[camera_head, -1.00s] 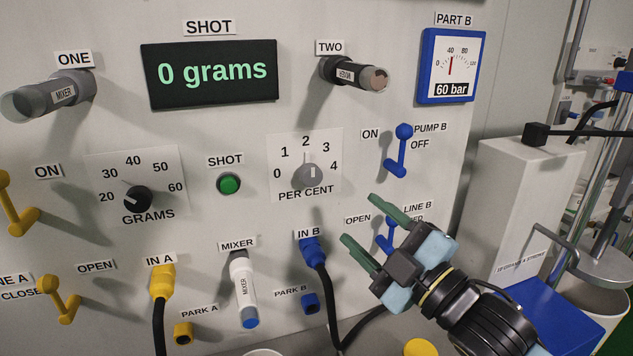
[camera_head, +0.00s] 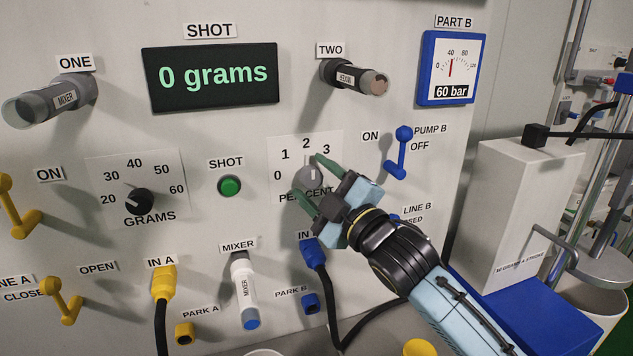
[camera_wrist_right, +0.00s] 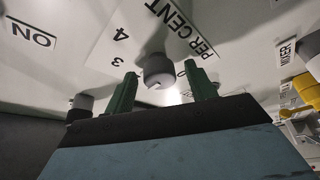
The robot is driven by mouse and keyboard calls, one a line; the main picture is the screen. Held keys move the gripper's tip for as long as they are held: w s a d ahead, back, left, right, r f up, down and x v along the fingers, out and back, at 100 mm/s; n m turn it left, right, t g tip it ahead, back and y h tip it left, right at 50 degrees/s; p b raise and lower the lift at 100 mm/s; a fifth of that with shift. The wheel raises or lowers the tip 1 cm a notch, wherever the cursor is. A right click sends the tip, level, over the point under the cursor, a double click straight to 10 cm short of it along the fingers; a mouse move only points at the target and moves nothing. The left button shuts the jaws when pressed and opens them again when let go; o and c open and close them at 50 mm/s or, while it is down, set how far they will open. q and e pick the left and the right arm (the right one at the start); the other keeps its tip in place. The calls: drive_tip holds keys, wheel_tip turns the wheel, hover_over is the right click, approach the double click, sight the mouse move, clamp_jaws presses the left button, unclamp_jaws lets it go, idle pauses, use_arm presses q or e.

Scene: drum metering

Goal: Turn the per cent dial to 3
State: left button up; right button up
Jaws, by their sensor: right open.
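The grey per cent dial (camera_head: 309,180) sits on a white scale plate marked 0 to 4 on the panel. Its pale mark points roughly upward, near 2; I cannot tell the exact setting. My right gripper (camera_head: 308,176) is open, with one green finger at the dial's upper right and the other at its lower left. In the right wrist view the dial (camera_wrist_right: 158,68) stands between the two fingers (camera_wrist_right: 162,88), with visible gaps on both sides. The number 4 is hidden in the head view by the gripper. My left gripper is not in view.
The green shot button (camera_head: 229,186) and grams dial (camera_head: 139,201) are to the left. The blue pump B lever (camera_head: 400,155) is to the right. The blue IN B plug (camera_head: 313,252) and its black hose hang just below my gripper. The display (camera_head: 210,75) reads 0 grams.

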drive_tip(key=c, duration=1)
drive_tip(key=shift+m, duration=0.3)
drive_tip(key=m+t, duration=0.2)
drive_tip(key=m, duration=0.2)
drive_tip(key=shift+a+f+h, duration=0.1)
drive_tip(key=shift+h, duration=0.3)
drive_tip(key=shift+m+t+h+p, duration=0.4)
drive_tip(key=shift+m+t+h, duration=0.25)
drive_tip(key=shift+m, duration=1.15)
drive_tip(key=shift+m+t+h+p, duration=0.4)
drive_tip(key=shift+m+t+h, duration=0.2)
drive_tip(key=shift+m, duration=1.2)
